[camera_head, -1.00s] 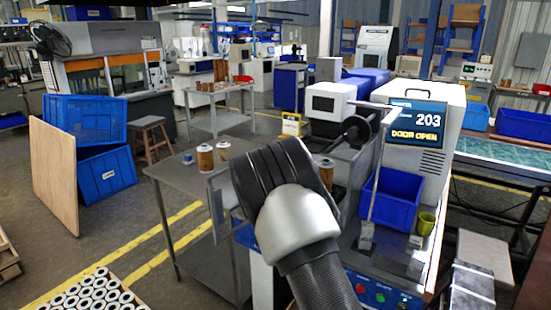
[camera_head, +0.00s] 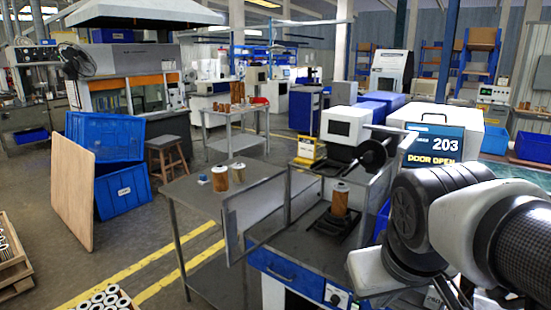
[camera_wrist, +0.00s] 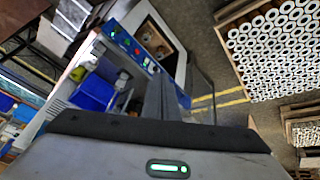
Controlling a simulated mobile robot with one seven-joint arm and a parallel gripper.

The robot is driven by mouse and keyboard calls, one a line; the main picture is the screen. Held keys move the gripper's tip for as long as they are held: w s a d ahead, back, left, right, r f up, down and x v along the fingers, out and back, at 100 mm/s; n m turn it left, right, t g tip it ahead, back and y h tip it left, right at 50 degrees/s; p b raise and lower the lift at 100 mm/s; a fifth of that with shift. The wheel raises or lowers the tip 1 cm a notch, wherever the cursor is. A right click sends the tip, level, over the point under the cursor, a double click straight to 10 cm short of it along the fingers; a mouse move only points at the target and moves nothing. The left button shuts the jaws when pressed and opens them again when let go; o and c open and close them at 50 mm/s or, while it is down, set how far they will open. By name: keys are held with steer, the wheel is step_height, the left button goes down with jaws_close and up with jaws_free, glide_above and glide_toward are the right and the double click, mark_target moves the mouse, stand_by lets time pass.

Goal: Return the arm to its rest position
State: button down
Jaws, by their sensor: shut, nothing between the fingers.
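My arm (camera_head: 440,225) is folded across the right side of the head view, in front of the testing machine. It hides much of the machine's right side. In the wrist view my gripper (camera_wrist: 165,100) is shut and empty, its dark fingers together beyond the grey gripper body. A filter cartridge (camera_head: 340,198) stands upright in a dark fixture (camera_head: 335,225) on the machine's bench, apart from my arm. Two more cartridges (camera_head: 220,179) (camera_head: 238,173) stand on the grey side table (camera_head: 188,200).
The machine screen (camera_head: 434,145) reads "203 DOOR OPEN". A clear door panel (camera_head: 255,215) stands at the bench's left. Blue crates (camera_head: 122,190), a wooden board (camera_head: 72,190) and a stool (camera_head: 170,155) are at left. A pallet of white-ended cartridges (camera_wrist: 275,45) shows in the wrist view.

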steer(key=s+a+r+m+y+p, duration=0.1)
steer(key=s+a+r+p, duration=0.1)
steer(key=r+p, duration=1.1)
steer(key=shift+s+m, duration=0.3)
steer(key=shift+s, duration=0.3)
